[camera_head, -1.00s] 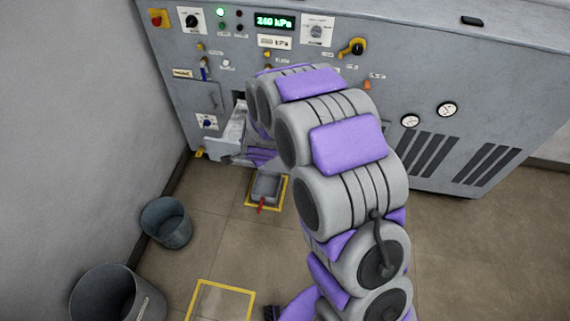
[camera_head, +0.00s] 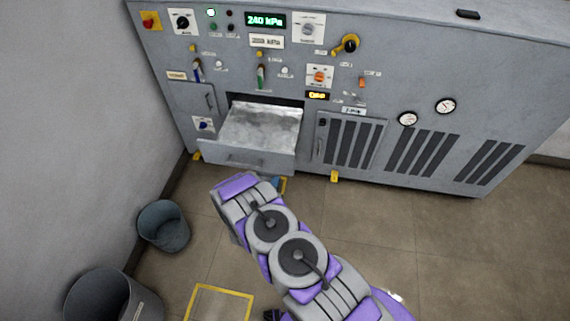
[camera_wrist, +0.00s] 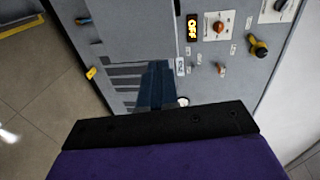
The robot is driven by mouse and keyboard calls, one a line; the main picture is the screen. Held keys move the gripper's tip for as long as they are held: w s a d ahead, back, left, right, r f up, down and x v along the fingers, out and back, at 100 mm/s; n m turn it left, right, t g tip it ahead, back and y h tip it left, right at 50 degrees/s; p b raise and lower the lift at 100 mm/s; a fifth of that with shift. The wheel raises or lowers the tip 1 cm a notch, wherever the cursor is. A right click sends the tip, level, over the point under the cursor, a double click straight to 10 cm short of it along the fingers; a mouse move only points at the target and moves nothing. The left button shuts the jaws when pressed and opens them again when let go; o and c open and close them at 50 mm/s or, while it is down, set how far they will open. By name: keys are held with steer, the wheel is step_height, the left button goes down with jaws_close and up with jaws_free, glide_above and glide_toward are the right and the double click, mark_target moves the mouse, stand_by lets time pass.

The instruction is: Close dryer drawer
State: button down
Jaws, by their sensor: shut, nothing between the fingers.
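The dryer drawer (camera_head: 245,157) is pulled out of the grey machine's lower left front in the head view. Its grey front panel stands away from the cabinet, and its pale metal interior (camera_head: 262,127) shows from above and looks empty. My gripper (camera_wrist: 157,78) shows in the wrist view as a narrow dark blue shape, shut and empty, in front of the machine's slatted vents. In the head view my arm reaches up from the bottom to just below the drawer front. The gripper itself is mostly hidden there, and I see no contact with the drawer.
The grey machine (camera_head: 385,100) spans the back, with knobs, levers and gauges above the drawer. A vent door (camera_head: 350,143) is to the drawer's right. Two bins, one bluish (camera_head: 163,225) and one dark (camera_head: 113,295), stand by the left wall. Floor right of my arm is clear.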

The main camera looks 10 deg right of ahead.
steer(key=s+f, duration=0.1)
steer(key=t+b, duration=0.2)
glide_toward(286, 157)
steer(key=w, duration=0.1)
steer(key=x, duration=0.1)
steer(key=b+x, duration=0.1)
steer(key=x, duration=0.1)
steer(key=a+x, duration=0.1)
steer(key=x, duration=0.1)
steer(key=shift+w+b, duration=0.35)
steer(key=shift+w+d, duration=0.15)
steer(key=shift+d, duration=0.7)
steer(key=shift+a, duration=0.15)
